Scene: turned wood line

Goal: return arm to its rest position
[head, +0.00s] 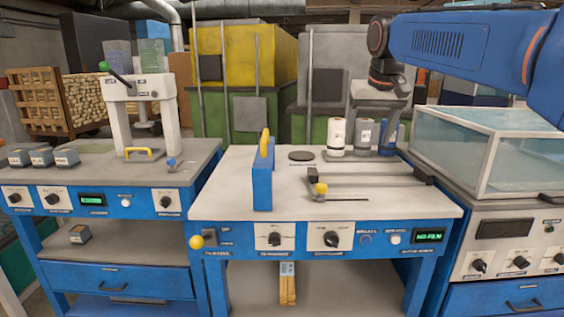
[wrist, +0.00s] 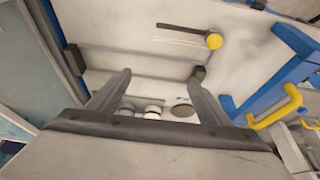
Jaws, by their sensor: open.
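My blue arm enters the head view from the upper right. It reaches out over the back right of the middle bench (head: 225,190), with its dark wrist turned downward. My gripper (wrist: 162,76) shows in the wrist view with its two dark fingers spread apart and nothing held between them. Beyond the fingers are the pale bench top and the tops of some bottles. In the head view the gripper is near a white bottle (head: 337,137) and a grey bottle (head: 362,136); the exact gap cannot be told.
A blue block with a yellow handle (head: 262,185) stands mid-bench. A slide fixture with a yellow knob (head: 320,188) lies to its right, and a dark disc (head: 301,156) behind. A glass-walled tank (head: 470,150) stands close on the right. The bench's front left is clear.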

